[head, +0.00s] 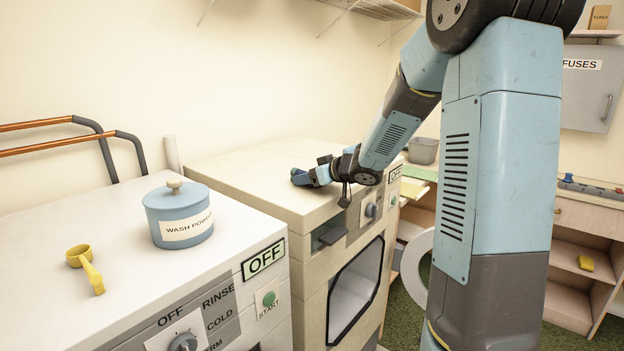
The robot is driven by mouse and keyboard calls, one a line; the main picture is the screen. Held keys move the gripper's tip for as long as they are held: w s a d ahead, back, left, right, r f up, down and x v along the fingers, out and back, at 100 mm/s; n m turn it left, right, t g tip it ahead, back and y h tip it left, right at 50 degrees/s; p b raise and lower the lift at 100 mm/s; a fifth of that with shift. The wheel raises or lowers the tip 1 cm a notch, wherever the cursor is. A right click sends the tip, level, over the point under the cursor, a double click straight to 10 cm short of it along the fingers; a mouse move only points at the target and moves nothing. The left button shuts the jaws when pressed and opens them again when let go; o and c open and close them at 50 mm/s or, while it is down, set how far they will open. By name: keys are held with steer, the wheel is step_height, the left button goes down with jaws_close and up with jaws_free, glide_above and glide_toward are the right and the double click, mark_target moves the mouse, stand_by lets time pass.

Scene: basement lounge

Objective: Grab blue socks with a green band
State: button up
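My gripper (318,172) is right at the bundle, reaching in from the right. The gripper and bundle are small and overlap in the head view. I cannot tell whether the fingers are closed on the bundle or only beside it.
The washer (130,205) at the left carries a blue wash powder pot (178,205) and a yellow scoop (88,268). A grey container (424,150) stands behind my arm. Shelves (575,265) are at the right.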

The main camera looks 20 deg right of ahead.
steer(key=c, duration=0.5)
